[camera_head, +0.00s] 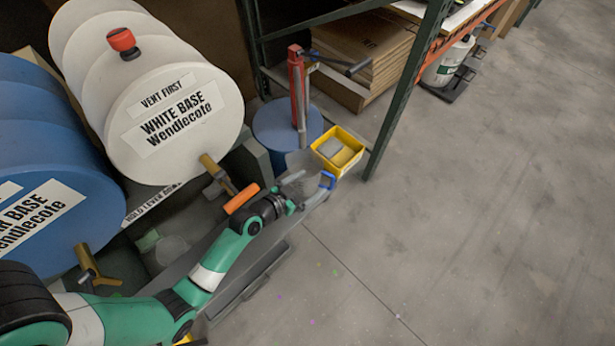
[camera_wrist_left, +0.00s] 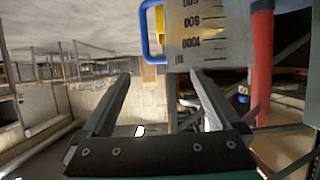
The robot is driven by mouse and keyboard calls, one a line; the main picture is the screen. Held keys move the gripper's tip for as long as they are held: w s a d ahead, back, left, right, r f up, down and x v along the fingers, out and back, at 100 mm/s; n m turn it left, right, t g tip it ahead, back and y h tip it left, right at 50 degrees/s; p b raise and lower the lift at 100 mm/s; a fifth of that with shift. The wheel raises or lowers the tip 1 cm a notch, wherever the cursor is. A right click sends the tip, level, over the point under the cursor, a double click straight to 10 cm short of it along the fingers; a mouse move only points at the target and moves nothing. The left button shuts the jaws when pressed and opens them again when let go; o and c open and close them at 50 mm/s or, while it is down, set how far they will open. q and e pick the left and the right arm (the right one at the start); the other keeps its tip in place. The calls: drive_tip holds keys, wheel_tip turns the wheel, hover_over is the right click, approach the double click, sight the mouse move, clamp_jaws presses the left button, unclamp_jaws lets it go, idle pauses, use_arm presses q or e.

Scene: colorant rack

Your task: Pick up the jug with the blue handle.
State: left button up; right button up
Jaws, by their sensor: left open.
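The clear jug (camera_head: 300,162) with a blue handle (camera_head: 328,181) is in the head view, just beyond my left gripper and in front of the blue drum. In the left wrist view the jug (camera_wrist_left: 208,38) fills the upper middle, with graduation marks that appear upside down. Its blue handle (camera_wrist_left: 146,35) is on the left of it there. My left gripper (camera_head: 306,190) is open and nothing shows between its fingers. In the wrist view its two fingertips (camera_wrist_left: 162,75) point toward the jug, apparently just short of it. My right gripper is not in view.
A white drum (camera_head: 150,75) and a blue drum (camera_head: 50,190) lie left of my arm. A red pump (camera_head: 297,85) stands on a small blue drum (camera_head: 275,128). A yellow bin (camera_head: 352,150) sits beside the jug, near a green rack post (camera_head: 410,90). The floor at right is clear.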

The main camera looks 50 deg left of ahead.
sight(320, 177)
use_arm(q)
drive_tip(key=b+x, duration=0.2)
drive_tip(key=x, duration=0.4)
drive_tip(key=shift+s, duration=0.1)
clamp_jaws()
idle(1.1)
